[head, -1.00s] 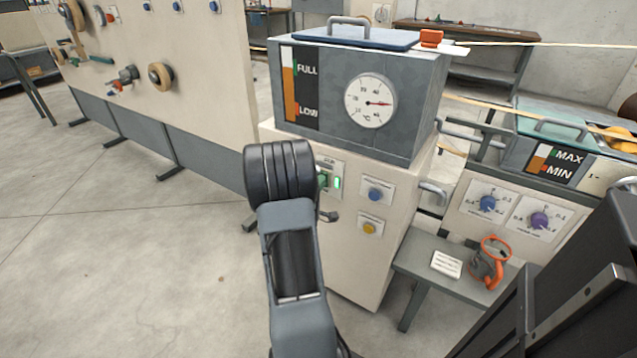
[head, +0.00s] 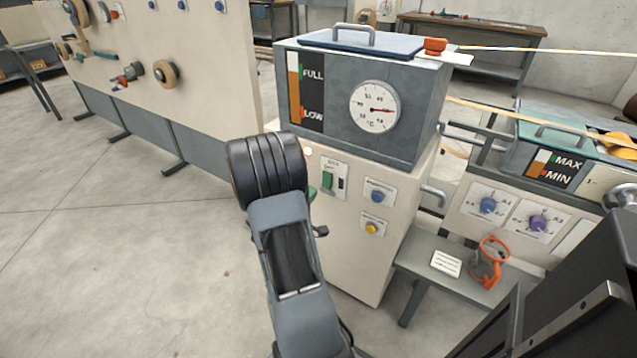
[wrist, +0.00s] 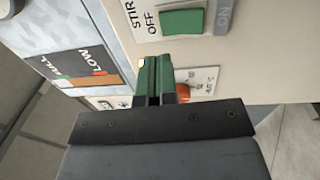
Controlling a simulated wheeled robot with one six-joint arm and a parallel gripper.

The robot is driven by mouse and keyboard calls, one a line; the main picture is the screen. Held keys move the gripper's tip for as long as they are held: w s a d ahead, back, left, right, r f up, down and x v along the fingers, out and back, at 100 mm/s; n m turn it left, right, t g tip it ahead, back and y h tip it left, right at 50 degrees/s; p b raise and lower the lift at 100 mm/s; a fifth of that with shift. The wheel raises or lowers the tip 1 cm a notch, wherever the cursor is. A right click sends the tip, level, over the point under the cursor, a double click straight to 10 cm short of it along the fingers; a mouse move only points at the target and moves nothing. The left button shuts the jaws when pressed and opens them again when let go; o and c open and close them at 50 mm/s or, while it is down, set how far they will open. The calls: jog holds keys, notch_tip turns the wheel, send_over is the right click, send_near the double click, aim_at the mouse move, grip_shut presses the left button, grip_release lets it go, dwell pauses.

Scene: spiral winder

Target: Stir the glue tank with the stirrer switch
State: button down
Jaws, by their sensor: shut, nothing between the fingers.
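The stirrer switch is a green rocker (head: 328,181) on a white plate on the front of the cream cabinet, below the grey glue tank (head: 350,103). The small window beside the rocker is dark. In the wrist view the green rocker (wrist: 182,22) sits by the words STIR, OFF and ON; which way it is tipped I cannot tell. My gripper (wrist: 157,75) is shut and empty, with green and dark fingertips close to the panel and beside the switch plate, apart from the rocker. In the head view my arm mostly hides the gripper, left of the switch.
A tall cream panel (head: 190,70) is at the left. The floor left of my arm is clear.

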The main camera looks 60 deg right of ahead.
jog(key=a+p, duration=0.1)
jog(key=a, duration=0.5)
jog(key=shift+a+r, duration=0.3)
jog(key=shift+r, duration=0.1)
jog(key=shift+s, duration=0.1)
